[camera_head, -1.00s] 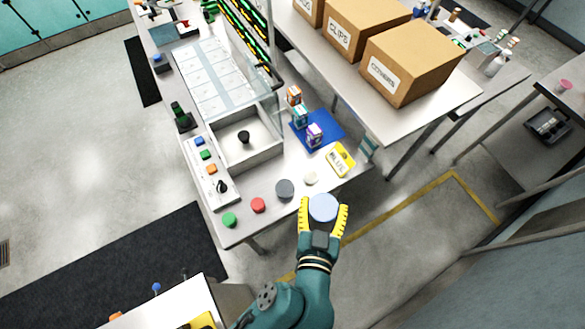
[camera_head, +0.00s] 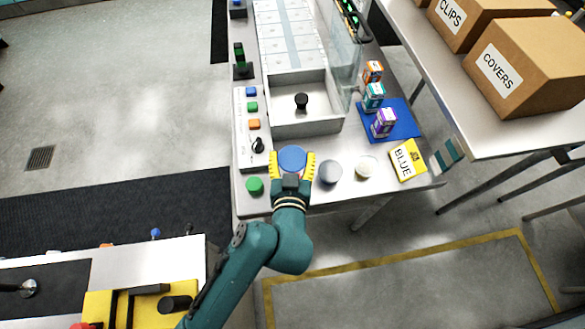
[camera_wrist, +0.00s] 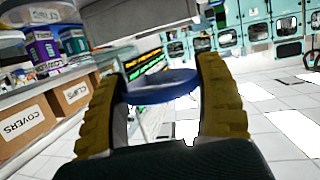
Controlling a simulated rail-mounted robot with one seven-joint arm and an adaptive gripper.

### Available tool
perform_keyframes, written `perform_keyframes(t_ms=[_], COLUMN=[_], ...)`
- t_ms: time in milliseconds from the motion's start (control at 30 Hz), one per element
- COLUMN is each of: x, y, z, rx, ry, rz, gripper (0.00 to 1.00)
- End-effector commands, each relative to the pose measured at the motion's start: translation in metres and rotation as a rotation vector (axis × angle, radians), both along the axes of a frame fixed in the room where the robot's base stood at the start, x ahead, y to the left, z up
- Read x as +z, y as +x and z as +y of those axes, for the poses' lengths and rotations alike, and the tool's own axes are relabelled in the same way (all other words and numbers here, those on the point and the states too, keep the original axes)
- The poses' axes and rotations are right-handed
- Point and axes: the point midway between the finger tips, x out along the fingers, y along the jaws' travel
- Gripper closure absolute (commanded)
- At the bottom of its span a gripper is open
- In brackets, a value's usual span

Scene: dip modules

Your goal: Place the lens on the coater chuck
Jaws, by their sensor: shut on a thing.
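The lens is a round pale-blue disc (camera_head: 292,159), held flat between the yellow fingers of my gripper (camera_head: 293,166). My gripper is shut on its rim, and the lens also shows between the fingers in the wrist view (camera_wrist: 160,85). In the head view it appears over the front part of the bench, its height hard to tell. The coater chuck looks to be the small black round post (camera_head: 301,101) standing in the open grey basin (camera_head: 335,127). The chuck is bare and lies beyond the lens, farther up the picture.
A button panel (camera_head: 252,120) stands left of the basin. A green button (camera_head: 254,186), grey disc (camera_head: 331,172) and cream disc (camera_head: 366,167) are near the front edge. Small boxes stand on a blue mat (camera_head: 403,113), beside a yellow BLUE card (camera_head: 408,160).

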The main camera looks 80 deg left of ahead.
Motion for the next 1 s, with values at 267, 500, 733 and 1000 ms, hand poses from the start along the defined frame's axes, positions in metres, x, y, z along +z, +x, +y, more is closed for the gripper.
perform_keyframes(t_ms=[267,500,733,1000], x=[-0.061,-0.093,-0.094,-0.098], y=[0.0,0.0,0.0,0.0], z=[-0.001,-0.001,-0.001,-0.001], rx=[-0.001,-0.002,-0.002,-0.001], ry=[-0.003,-0.002,-0.001,-0.001], rz=[0.005,0.001,0.0,0.0], gripper=[0.53,0.53,0.53,0.15])
